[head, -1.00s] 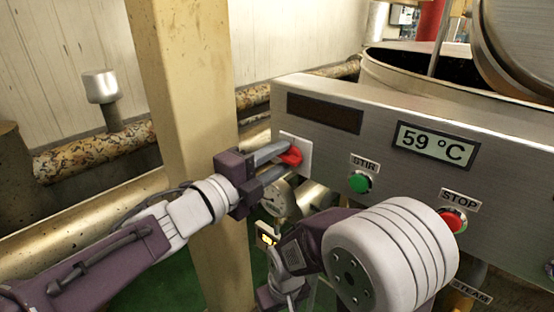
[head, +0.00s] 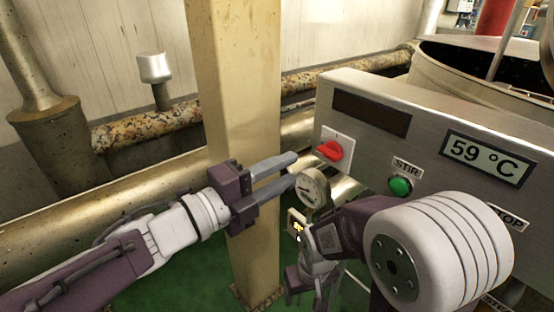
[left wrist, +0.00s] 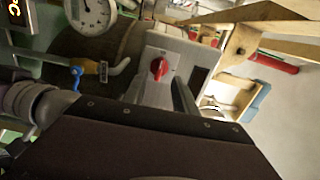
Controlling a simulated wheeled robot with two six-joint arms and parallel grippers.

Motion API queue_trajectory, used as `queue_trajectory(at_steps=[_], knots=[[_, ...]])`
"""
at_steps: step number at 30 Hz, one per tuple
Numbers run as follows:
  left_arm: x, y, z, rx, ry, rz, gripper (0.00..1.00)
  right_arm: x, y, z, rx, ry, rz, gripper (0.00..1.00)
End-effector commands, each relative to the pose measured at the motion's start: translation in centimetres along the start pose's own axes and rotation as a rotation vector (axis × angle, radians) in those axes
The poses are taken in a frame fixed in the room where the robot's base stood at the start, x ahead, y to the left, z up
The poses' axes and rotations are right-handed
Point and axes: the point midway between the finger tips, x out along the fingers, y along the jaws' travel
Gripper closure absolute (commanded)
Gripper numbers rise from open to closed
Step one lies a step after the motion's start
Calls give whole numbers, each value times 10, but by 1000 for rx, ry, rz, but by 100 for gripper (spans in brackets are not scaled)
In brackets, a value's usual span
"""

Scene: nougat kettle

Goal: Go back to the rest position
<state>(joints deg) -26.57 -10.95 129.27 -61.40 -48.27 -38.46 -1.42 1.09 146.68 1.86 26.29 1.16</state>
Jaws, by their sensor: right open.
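My left gripper (head: 292,172) is in front of the yellow post in the head view, its two fingers apart with nothing between them. It is clear of the red knob (head: 331,150), which sits on a white plate on the steel control panel (head: 425,172) just right of the fingertips. In the left wrist view the knob (left wrist: 159,68) shows beyond the fingers, with a gap between. My right gripper (head: 303,290) is low in the middle of the head view, below the panel, partly dark and small. It is open, and I see nothing held in it.
A yellow post (head: 238,90) stands behind my left gripper. A round gauge (head: 313,187) hangs below the panel's left end. The panel has a green STIR button (head: 400,186) and a display (head: 487,156) reading 59 °C. The kettle (head: 480,60) is behind. Pipes (head: 90,205) run along the wall.

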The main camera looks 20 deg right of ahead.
Motion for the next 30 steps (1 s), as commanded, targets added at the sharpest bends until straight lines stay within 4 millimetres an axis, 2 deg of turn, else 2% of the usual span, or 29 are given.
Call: queue_trajectory(at_steps=[2, 4, 5, 8, 9, 11, 12, 14, 15, 17, 18, 20, 21, 24, 27, 30], knots=[[0, 0, 0, 0, -1, 0, 66, 0, 0, 0, 0, 0, 0, 31], [-3, 1, 10, -2, -23, 2, 66, 0, 0, 0, 0, 0, 0, 31], [-5, 4, 20, -7, -45, 7, 66, 0, 0, 0, 0, 0, 0, 31], [-24, 30, 76, -89, -190, 38, 66, 0, 0, 0, 0, 0, 0, 31], [-36, 46, 104, -158, -288, 54, 66, 0, 0, 0, 0, 0, 0, 31], [-61, 75, 147, -294, -457, 83, 66, 0, 0, 0, 0, 0, 0, 31], [-81, 97, 170, -397, -572, 103, 66, 0, 0, 0, 0, 0, 0, 31], [-115, 133, 198, -564, -746, 132, 66, 0, 0, 0, 0, 0, 0, 31], [-139, 159, 211, -681, -861, 149, 66, 0, 0, 0, 0, 0, 0, 31], [-176, 197, 219, -862, -1028, 171, 66, 0, 0, 0, 0, 0, 0, 31], [-199, 221, 218, -981, -1133, 184, 66, 0, 0, 0, 0, 0, 0, 31], [-229, 253, 209, -1151, -1275, 199, 66, 0, 0, 0, 0, 0, 0, 31], [-246, 272, 199, -1260, -1363, 208, 66, 0, 0, 0, 0, 0, 0, 31], [-277, 309, 165, -1512, -1553, 228, 66, -1, 0, 0, 0, 0, 0, 31], [-296, 334, 121, -1749, -1724, 251, 66, 0, 0, 0, 0, 0, 0, 31], [-309, 347, 73, -1984, -1904, 266, 66, -1, 0, 0, 0, 0, 0, 31]])
